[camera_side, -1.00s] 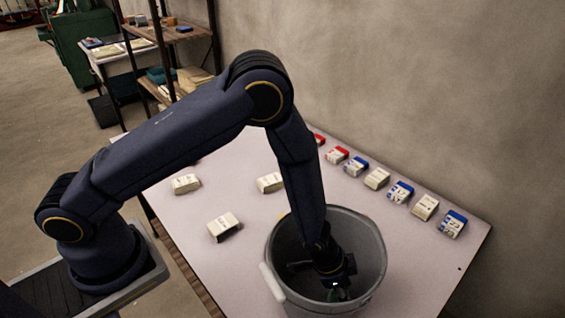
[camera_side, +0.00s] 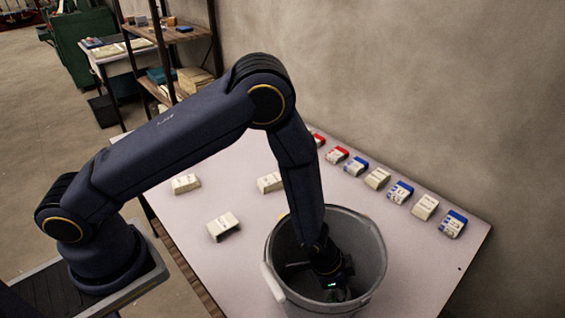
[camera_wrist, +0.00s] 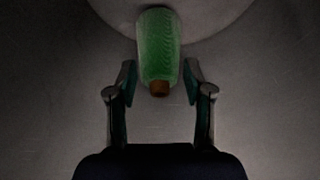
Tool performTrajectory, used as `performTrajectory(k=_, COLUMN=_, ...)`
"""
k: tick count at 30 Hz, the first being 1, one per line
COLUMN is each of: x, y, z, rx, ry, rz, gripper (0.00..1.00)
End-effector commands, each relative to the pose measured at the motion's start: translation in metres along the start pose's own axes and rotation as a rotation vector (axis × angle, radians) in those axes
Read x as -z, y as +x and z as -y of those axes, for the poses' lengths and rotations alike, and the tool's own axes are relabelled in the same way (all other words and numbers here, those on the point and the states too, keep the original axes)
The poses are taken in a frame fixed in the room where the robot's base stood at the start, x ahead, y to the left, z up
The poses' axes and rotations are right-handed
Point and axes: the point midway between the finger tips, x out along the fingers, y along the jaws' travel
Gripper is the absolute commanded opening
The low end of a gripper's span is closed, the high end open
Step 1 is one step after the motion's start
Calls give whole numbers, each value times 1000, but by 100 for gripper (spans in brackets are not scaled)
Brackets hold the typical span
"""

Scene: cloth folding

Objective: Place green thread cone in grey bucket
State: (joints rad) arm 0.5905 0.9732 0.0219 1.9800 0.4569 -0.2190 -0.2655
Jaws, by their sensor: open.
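The green thread cone (camera_wrist: 158,48) shows in the wrist view, with its brown tip pointing toward my gripper. It appears to be inside the grey bucket (camera_side: 374,238), against the dark interior. My gripper (camera_wrist: 160,80) is open, with one finger on each side of the cone's lower end and a visible gap at each side. In the side view my gripper (camera_side: 335,288) is down inside the bucket, below its rim. The cone is hidden or too dark to make out there.
Several small labelled boxes (camera_side: 400,192) stand in a row along the wall side of the table (camera_side: 400,270). Pale boxes (camera_side: 223,226) lie left of the bucket. The bucket's rim surrounds my wrist closely. A shelf (camera_side: 165,35) stands behind.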

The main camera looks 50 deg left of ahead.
Motion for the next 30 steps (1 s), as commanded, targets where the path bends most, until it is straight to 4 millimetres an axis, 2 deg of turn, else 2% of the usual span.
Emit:
performTrajectory(k=3, x=1, y=-23, z=0, rx=0, ry=-1, rz=-3, gripper=51)
performTrajectory(k=9, x=17, y=-61, z=1, rx=1, ry=-2, rz=-5, gripper=51)
performTrajectory(k=15, x=26, y=-84, z=1, rx=2, ry=-1, rz=-2, gripper=51)
performTrajectory(k=17, x=28, y=-92, z=5, rx=11, ry=-7, rz=-3, gripper=51)
performTrajectory(k=20, x=34, y=-121, z=25, rx=56, ry=-40, rz=-11, gripper=51)
performTrajectory(k=23, x=34, y=-178, z=61, rx=142, ry=-116, rz=-20, gripper=51)
performTrajectory(k=25, x=25, y=-228, z=85, rx=208, ry=-192, rz=-24, gripper=51)
performTrajectory(k=27, x=8, y=-277, z=103, rx=262, ry=-274, rz=-26, gripper=51)
performTrajectory(k=30, x=-24, y=-340, z=113, rx=318, ry=-395, rz=-33, gripper=51)
